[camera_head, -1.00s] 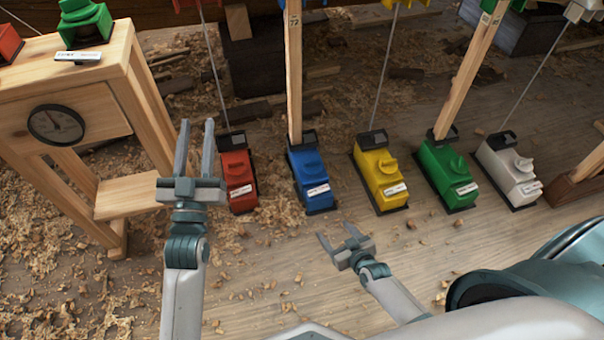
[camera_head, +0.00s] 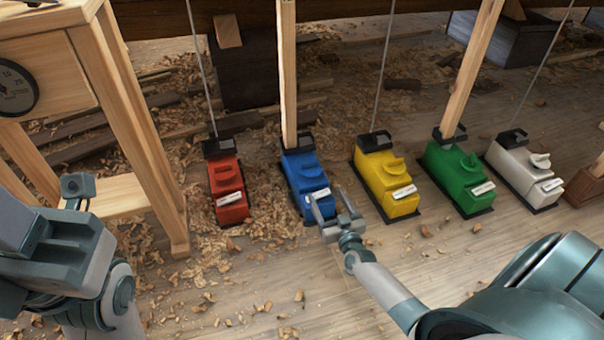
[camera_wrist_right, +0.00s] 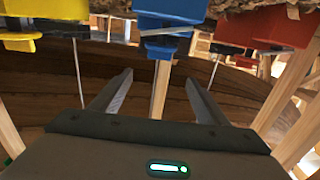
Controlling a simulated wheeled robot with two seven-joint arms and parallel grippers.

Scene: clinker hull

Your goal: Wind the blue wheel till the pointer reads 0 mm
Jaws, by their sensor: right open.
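The blue unit (camera_head: 303,172) stands on the floor between the red and yellow ones, with a rounded blue piece on its top and a white label at its near end. A wooden post rises from its far end. I cannot make out a pointer or scale reading on it. My right gripper (camera_head: 335,212) is open and empty at the blue unit's near right end; contact cannot be told. In the right wrist view the open fingers (camera_wrist_right: 157,95) point towards the post, with the blue unit (camera_wrist_right: 172,18) above. My left arm shows at lower left, but its fingers do not show.
A red unit (camera_head: 228,187) stands left of the blue one; yellow (camera_head: 384,180), green (camera_head: 457,175) and white (camera_head: 524,172) units stand to the right. A wooden stand (camera_head: 130,120) with a round dial (camera_head: 15,88) is at left. Shavings litter the floor.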

